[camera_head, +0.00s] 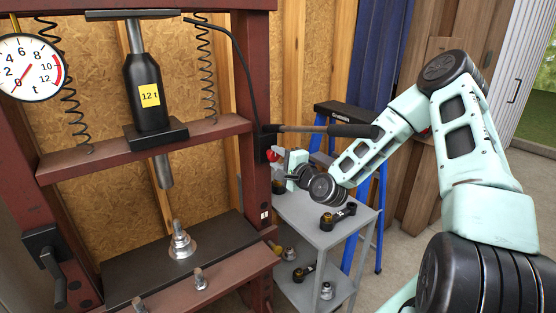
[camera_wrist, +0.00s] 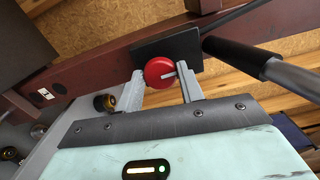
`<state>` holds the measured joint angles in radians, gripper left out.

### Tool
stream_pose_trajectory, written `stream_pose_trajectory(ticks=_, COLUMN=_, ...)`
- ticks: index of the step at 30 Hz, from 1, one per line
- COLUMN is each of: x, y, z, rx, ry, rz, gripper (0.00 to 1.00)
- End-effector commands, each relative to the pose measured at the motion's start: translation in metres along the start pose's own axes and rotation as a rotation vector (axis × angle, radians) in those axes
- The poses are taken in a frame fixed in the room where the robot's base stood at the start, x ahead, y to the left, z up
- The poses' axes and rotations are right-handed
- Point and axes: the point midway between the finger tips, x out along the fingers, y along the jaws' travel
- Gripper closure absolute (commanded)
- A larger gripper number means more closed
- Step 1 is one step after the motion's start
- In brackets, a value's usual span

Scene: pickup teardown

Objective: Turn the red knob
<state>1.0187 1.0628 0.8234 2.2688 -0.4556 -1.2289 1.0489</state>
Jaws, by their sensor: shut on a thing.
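The red knob (camera_wrist: 159,72) is round with a pale pointer mark and sits on a dark plate on the press frame's post. In the head view only a bit of the red knob (camera_head: 273,155) shows beside the post. My gripper (camera_wrist: 161,84) is shut on the knob, with one grey finger on each side of it. In the head view my gripper (camera_head: 284,160) reaches the post from the right, and its fingertips are partly hidden.
A black-handled lever (camera_head: 340,130) sticks out just above my gripper. A grey cart (camera_head: 325,237) with several metal parts stands below my arm. The maroon press (camera_head: 255,60) with a black 12 t jack (camera_head: 147,110) fills the left. A blue stepladder (camera_head: 378,190) stands behind.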

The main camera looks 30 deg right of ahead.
Motion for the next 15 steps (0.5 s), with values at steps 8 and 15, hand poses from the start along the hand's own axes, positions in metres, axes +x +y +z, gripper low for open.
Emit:
stream_pose_trajectory(ticks=8, x=-0.0004, y=0.0009, z=-0.0012, rx=0.004, ry=0.003, rz=0.002, gripper=0.85)
stream_pose_trajectory(ticks=15, x=-0.0004, y=0.0008, z=-0.0010, rx=0.004, ry=0.002, rz=0.002, gripper=0.41)
